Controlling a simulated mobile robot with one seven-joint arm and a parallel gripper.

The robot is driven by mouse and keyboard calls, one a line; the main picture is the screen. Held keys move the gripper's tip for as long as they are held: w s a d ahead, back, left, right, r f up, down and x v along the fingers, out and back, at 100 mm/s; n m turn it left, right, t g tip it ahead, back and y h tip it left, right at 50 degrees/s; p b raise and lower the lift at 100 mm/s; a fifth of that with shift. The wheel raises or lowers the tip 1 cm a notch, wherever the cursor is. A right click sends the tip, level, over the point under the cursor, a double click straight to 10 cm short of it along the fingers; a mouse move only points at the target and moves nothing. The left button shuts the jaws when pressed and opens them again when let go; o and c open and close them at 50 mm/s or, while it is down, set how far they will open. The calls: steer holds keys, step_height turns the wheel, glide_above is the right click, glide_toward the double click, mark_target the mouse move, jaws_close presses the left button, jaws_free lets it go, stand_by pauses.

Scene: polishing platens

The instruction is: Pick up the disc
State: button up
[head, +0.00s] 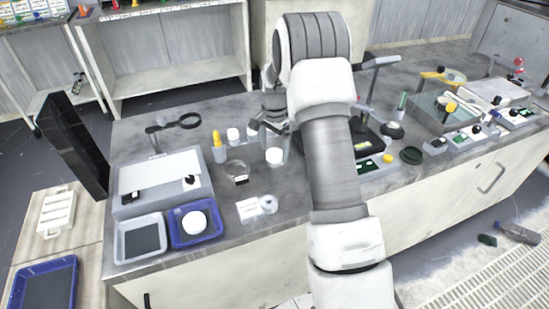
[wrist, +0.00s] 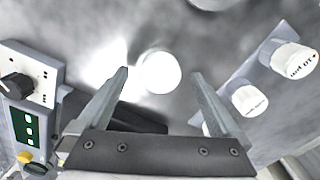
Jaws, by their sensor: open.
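A round white top (wrist: 158,72) lies between and beyond my fingertips in the wrist view; I cannot tell whether it is a loose disc. It seems to match the short white-topped cylinder (head: 274,156) in the head view. My gripper (wrist: 161,74) is open above it, with nothing between the fingers. In the head view my arm hides much of the gripper. Other round flat things are a white disc (head: 195,222) in a blue tray (head: 181,240) and a dark green disc (head: 411,155) on the bench.
Two white-capped bottles (wrist: 250,98) stand close to my right finger in the wrist view. A control panel (wrist: 28,110) with a knob is at the left.

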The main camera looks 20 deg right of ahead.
steer(key=shift+f, duration=0.45)
steer(key=shift+r, duration=0.1)
steer(key=c, duration=1.5)
steer(key=shift+r, duration=0.1)
